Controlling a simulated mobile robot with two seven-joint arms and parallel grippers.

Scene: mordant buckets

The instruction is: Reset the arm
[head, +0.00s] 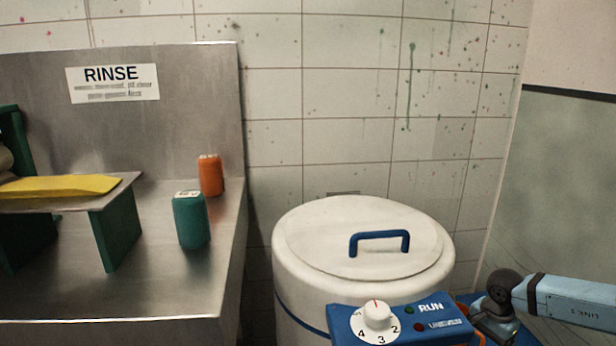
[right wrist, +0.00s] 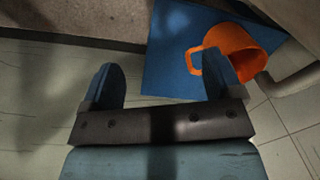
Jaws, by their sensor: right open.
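My right arm (head: 570,302) comes in from the right edge of the head view, beside the white drum. My right gripper (right wrist: 161,82) shows in the right wrist view with its two blue fingers wide apart and nothing between them. An orange mug (right wrist: 232,52) with a handle is beyond the right-hand finger, which overlaps part of it. The mug is over a blue mat or panel (right wrist: 170,55); I cannot tell whether it touches the gripper. My left gripper is not in view.
A white drum (head: 310,262) with a blue-handled lid (head: 330,240) stands in the middle, behind a blue control box (head: 345,318) with a dial. At left, a steel sink counter (head: 150,295) holds a green container (head: 191,222), an orange container (head: 210,176) and a yellow piece (head: 60,187) on a stand.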

